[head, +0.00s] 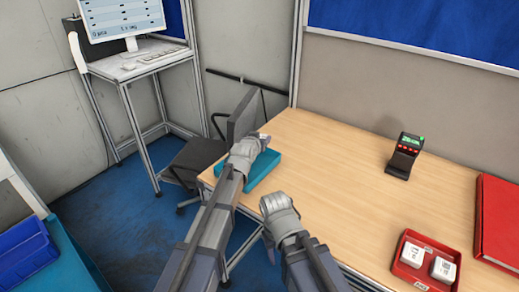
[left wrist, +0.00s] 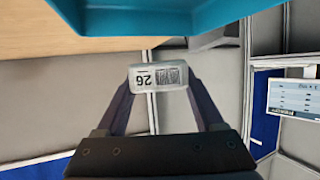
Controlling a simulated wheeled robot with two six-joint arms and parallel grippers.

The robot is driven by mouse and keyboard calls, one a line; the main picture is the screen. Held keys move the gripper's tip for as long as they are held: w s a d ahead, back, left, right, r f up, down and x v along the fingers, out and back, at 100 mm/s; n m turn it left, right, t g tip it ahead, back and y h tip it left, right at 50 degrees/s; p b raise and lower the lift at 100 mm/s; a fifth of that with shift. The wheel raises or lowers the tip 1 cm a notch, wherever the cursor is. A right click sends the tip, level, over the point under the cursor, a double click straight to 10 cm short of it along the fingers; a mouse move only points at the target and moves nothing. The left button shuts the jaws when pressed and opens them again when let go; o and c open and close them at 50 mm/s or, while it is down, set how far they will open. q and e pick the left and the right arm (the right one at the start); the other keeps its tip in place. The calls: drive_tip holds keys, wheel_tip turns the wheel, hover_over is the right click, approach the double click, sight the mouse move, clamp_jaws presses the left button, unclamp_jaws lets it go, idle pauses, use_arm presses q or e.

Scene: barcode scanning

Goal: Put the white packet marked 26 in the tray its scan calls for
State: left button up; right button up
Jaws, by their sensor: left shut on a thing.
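The white packet marked 26 (left wrist: 158,77) is held between the fingers of my left gripper (left wrist: 160,84), its number and barcode facing the wrist camera. In the head view my left gripper (head: 262,141) is over the teal tray (head: 268,168) at the table's left end, and the packet barely shows there. The teal tray also shows in the left wrist view (left wrist: 150,22), apart from the packet. The scanner (head: 403,155) stands on the table with a lit green display, too small to read surely. My right gripper (head: 278,208) is at the table's front edge, its fingers unclear.
A red tray (head: 398,268) with two white packets stands at the front right, beside a red binder-like object (head: 498,222). The middle of the table (head: 335,170) is clear. A chair (head: 195,155) and a monitor stand (head: 135,62) are left of the table.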

use_arm(q)
wheel_tip(320, 180, down, 4)
drive_tip(key=b, duration=0.3)
drive_tip(key=shift+r, duration=0.25)
drive_tip(key=o, duration=1.5)
drive_tip(key=shift+o, duration=0.2)
drive_tip(key=p+v, duration=0.2)
drive_tip(key=v, duration=0.5)
drive_tip(key=shift+s+a+r+p, duration=0.1)
drive_tip(key=shift+s+p, duration=0.15)
drive_tip(key=shift+p, duration=0.15)
